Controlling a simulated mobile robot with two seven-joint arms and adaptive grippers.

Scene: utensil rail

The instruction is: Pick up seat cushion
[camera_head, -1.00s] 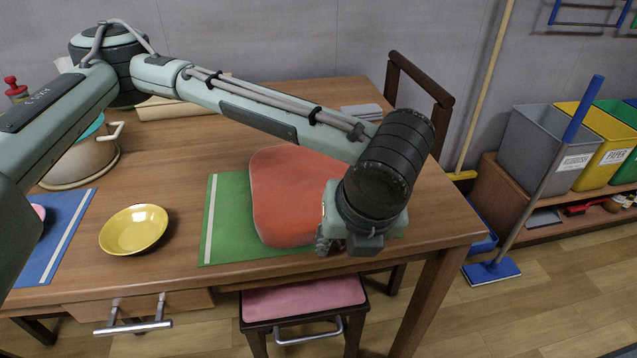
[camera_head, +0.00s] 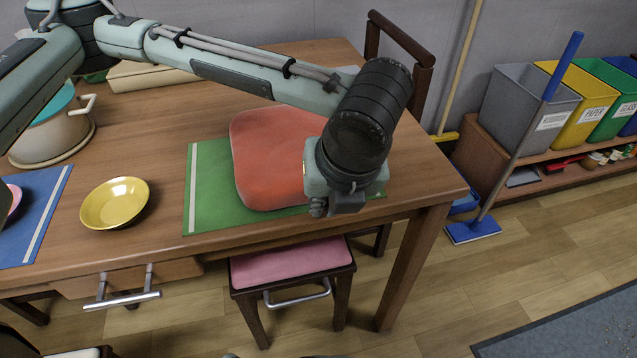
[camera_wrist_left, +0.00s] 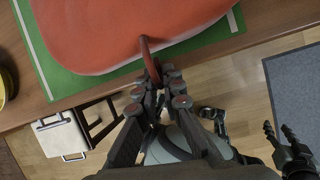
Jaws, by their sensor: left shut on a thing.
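The seat cushion (camera_head: 268,150) is a flat orange-red pad lying on a green placemat (camera_head: 205,190) near the table's front right. In the left wrist view the cushion (camera_wrist_left: 105,30) fills the top, and a thin red strap or loop comes from its front edge. My left gripper (camera_wrist_left: 158,85) is shut on that strap at the table's front edge. In the head view my left gripper (camera_head: 318,206) is at the cushion's front right corner, with its fingers mostly hidden by the wrist. A dark gripper, seemingly my right one (camera_wrist_left: 278,130), shows at the wrist view's right edge, its jaw state unclear.
A yellow bowl (camera_head: 115,203) and a blue placemat (camera_head: 42,220) lie left of the cushion, with a pot (camera_head: 52,130) behind. A pink-topped stool (camera_head: 290,262) stands under the table's front edge. A dark chair (camera_head: 400,45) stands behind.

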